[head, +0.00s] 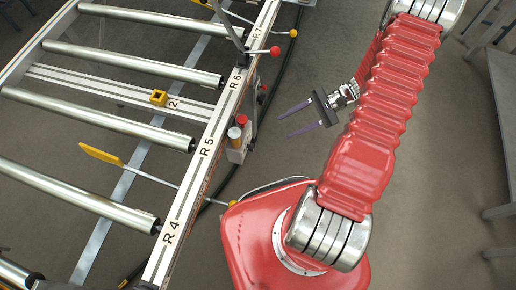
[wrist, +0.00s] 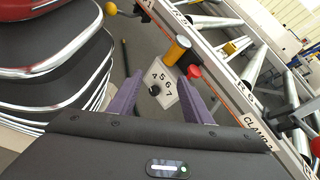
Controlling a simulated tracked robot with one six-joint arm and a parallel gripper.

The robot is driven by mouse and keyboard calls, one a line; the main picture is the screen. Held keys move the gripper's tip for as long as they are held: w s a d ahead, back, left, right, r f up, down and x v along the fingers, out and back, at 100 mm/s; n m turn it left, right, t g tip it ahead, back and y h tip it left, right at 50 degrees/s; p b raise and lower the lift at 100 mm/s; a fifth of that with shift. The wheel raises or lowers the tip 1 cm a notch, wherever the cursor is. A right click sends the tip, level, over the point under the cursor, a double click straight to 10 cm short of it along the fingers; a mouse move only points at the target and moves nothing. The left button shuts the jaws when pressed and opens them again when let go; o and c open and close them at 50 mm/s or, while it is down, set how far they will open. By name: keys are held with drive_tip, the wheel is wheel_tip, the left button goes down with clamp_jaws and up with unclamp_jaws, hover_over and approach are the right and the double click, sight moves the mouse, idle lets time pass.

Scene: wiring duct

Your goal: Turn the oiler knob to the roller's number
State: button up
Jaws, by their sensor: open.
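The oiler (head: 235,152) is a small pale box on the outer side of the conveyor rail by the R5 and R6 labels. In the wrist view its white number plate (wrist: 168,81) shows 5, 6 and 7 and another digit too small to read surely. A round black knob (wrist: 154,90) sits at the plate's lower left; its pointer is not clear. My gripper (head: 285,126) is open and empty, to the right of the oiler and apart from it. In the wrist view its purple fingers (wrist: 160,78) frame the plate and knob. Metal rollers (head: 110,120) lie across the conveyor.
A yellow block (head: 158,97) sits near a 2 on a crossbar. A yellow paddle (head: 100,155) and red-ended lever (head: 275,50) stick out.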

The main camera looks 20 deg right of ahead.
wheel_tip(320, 180, down, 10)
drive_tip(key=s+d+m+t+y, duration=0.1)
drive_tip(key=s+m+t+y, duration=0.1)
drive_tip(key=m+t, duration=0.85)
approach(252, 147)
drive_tip(key=s+d+f, duration=0.1)
drive_tip(key=s+d, duration=0.2)
drive_tip(key=d, duration=0.2)
drive_tip(key=shift+f, duration=0.35)
drive_tip(key=shift+w+g, duration=0.15)
drive_tip(key=shift+g, duration=0.1)
drive_tip(key=x, duration=1.3)
drive_tip(key=shift+w+a, duration=0.15)
drive_tip(key=shift+a, duration=0.1)
drive_tip(key=shift+c, duration=0.3)
drive_tip(key=c, duration=0.9)
drive_tip(key=shift+d+f, duration=0.1)
drive_tip(key=shift+d, duration=0.05)
drive_tip(key=shift+c, duration=0.5)
